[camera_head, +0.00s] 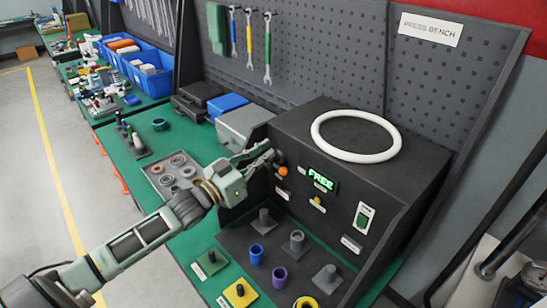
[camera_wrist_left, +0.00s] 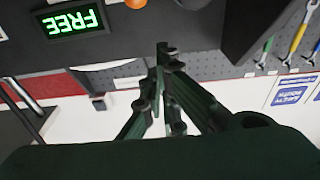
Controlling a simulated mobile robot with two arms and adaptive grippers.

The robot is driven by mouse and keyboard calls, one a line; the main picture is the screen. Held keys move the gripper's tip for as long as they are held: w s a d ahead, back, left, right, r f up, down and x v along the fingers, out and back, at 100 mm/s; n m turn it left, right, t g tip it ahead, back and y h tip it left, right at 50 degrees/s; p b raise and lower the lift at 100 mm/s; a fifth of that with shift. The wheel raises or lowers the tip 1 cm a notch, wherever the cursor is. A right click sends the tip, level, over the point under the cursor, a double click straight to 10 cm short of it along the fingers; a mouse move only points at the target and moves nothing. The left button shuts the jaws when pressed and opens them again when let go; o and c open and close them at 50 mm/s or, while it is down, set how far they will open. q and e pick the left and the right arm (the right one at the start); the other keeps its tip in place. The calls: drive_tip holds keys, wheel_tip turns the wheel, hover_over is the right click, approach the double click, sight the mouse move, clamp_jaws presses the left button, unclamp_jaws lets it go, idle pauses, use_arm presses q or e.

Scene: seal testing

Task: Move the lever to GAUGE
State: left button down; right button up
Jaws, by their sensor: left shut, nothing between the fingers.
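A black test box (camera_head: 350,190) stands on the green bench. Its front display (camera_head: 321,178) glows green and reads FREE; it shows upside down in the left wrist view (camera_wrist_left: 74,21). An orange ball knob (camera_head: 282,171), which looks like the lever's end, sits left of the display; it also shows at the top edge of the left wrist view (camera_wrist_left: 136,3). The lever's shaft is not clear. My left gripper (camera_head: 270,155) is shut and empty, close to the box's left front, just above and left of the knob. I cannot tell whether they touch. My right gripper is not in view.
A white ring (camera_head: 355,136) lies on the box top. Pegs with blue (camera_head: 256,254), purple (camera_head: 280,277) and yellow (camera_head: 306,303) rings stand below the panel. A grey tray of rings (camera_head: 160,180) lies behind my left arm. A grey case (camera_head: 243,127) stands left of the box.

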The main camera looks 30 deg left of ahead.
use_arm(q)
drive_tip(key=shift+w+d+f+p, duration=0.3)
drive_tip(key=shift+w+f+p, duration=0.25)
drive_tip(key=shift+w+f, duration=0.25)
drive_tip(key=shift+w+d+f+p, duration=0.25)
drive_tip(key=shift+w+f+p, duration=0.35)
drive_tip(key=shift+f, duration=0.3)
drive_tip(key=shift+w, duration=0.1)
